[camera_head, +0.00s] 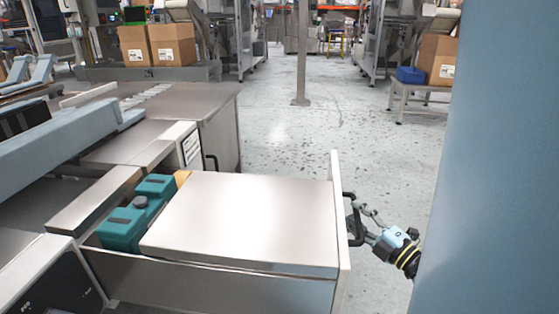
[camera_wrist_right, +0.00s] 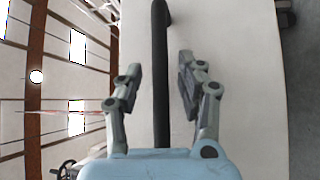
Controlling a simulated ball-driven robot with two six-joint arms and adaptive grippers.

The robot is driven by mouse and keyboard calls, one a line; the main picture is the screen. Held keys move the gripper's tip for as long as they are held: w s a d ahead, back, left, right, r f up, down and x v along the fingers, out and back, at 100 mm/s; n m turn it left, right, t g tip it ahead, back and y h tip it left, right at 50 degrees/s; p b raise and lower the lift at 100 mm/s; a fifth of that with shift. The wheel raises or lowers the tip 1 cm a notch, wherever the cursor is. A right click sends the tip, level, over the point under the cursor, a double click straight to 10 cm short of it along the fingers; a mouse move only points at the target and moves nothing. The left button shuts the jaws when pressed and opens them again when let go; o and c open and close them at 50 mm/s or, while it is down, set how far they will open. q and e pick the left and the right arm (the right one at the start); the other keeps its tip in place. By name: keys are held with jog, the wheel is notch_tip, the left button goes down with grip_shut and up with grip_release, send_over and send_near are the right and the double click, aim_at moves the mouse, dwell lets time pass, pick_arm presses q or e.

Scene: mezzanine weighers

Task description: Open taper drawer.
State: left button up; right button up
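The drawer stands pulled out from the metal counter, its pale front panel (camera_head: 338,240) facing right in the head view. A large flat metal-topped block (camera_head: 240,215) fills much of it, with teal containers (camera_head: 125,228) behind, toward the counter. A dark bar handle (camera_head: 354,222) is on the front panel; it also shows in the right wrist view (camera_wrist_right: 160,75). My right gripper (camera_head: 362,216) is at the handle. In the wrist view its fingers (camera_wrist_right: 160,80) stand apart on either side of the bar, with a visible gap on each side. My left gripper is not in view.
A second counter unit (camera_head: 222,130) with a dark handle stands behind the drawer. The speckled floor (camera_head: 290,135) beyond is clear up to a thin post (camera_head: 302,60). Cardboard boxes (camera_head: 172,43) stand at the back left, and another box (camera_head: 437,58) sits on a stand at the right.

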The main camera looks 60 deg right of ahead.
jog(key=shift+s+a+f, duration=0.15)
jog(key=shift+s, duration=0.15)
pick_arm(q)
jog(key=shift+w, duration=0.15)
pick_arm(e)
jog(key=v, duration=1.1)
jog(key=shift+s, duration=0.2)
jog(key=shift+a+f, duration=0.1)
jog(key=shift+a, duration=0.05)
jog(key=a+f+m+g+y+p, duration=0.45)
jog(key=a+f+m+g, duration=0.35)
jog(key=a+f, duration=0.75)
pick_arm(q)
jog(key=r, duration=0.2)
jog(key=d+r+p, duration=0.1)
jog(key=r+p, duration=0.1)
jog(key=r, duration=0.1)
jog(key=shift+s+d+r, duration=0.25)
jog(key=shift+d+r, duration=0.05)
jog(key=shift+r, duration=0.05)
pick_arm(e)
jog(key=s+a+f+m+g+y, duration=0.2)
jog(key=s+a+f+m+g, duration=0.1)
jog(key=s+a+f+g, duration=0.4)
jog(key=s+a+g, duration=0.2)
jog(key=shift+s+a+g, duration=0.3)
jog(key=shift+a, duration=0.05)
